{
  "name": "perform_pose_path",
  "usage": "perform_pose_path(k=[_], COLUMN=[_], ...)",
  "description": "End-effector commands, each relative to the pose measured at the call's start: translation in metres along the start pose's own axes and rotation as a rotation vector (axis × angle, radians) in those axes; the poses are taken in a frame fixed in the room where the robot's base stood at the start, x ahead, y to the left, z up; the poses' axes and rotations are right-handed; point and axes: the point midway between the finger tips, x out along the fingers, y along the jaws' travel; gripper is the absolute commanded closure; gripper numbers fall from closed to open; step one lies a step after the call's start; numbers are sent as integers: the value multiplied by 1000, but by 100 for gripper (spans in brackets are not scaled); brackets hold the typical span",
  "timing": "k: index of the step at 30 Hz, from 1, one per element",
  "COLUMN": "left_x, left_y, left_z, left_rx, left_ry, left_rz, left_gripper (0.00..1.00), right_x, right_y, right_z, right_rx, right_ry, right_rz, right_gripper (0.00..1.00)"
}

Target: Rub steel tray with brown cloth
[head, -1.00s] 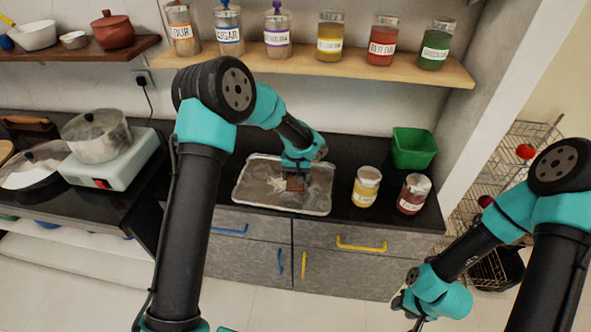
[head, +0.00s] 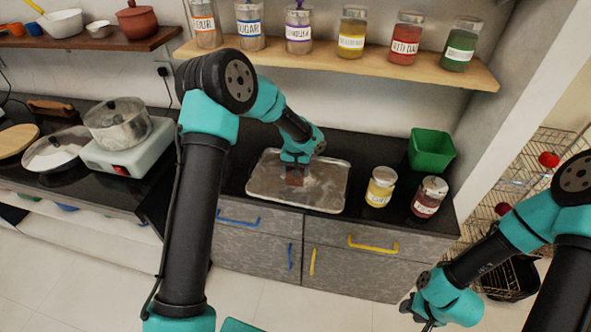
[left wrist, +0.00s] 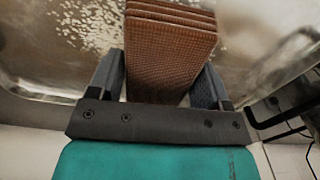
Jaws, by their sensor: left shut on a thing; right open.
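The steel tray (head: 330,187) lies on the black counter, with pale smudges on its surface. My left gripper (head: 296,166) is over the tray's middle, pointing down, shut on the brown cloth (head: 294,179). In the left wrist view the folded, ribbed cloth (left wrist: 170,50) sits between both fingers of my left gripper (left wrist: 160,85), with the speckled tray (left wrist: 60,60) behind it. Whether the cloth touches the tray I cannot tell for sure. My right gripper (head: 420,312) is low at the right, in front of the drawers, away from the tray; it is open and empty.
A yellow-content jar (head: 381,187), a red-content jar (head: 429,197) and a green bin (head: 431,150) stand right of the tray. A shelf (head: 350,66) with several jars hangs above. A pot (head: 118,124) sits on a stove at left.

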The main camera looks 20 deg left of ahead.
Motion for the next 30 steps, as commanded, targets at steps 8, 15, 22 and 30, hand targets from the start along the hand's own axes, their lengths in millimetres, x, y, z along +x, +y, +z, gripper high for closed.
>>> perform_pose_path(k=[8, 15, 22, 30], left_x=[1, 0, 1, 0], left_y=[20, 36, 48, 46], left_z=[4, 6, 19, 30], left_rx=[-8, -17, -11, 3], left_ry=[-1, -1, -2, -1], left_rz=[0, 0, -1, 0], left_gripper=[50, 50, 50, 50], right_x=[0, 0, 0, 0], right_y=[0, 0, 0, 0], right_z=[0, 0, 0, 0], right_rx=[-1, -1, -1, 0], right_ry=[0, 0, 0, 0], right_rz=[0, 0, 0, 0], right_gripper=[57, 57, 57, 57])
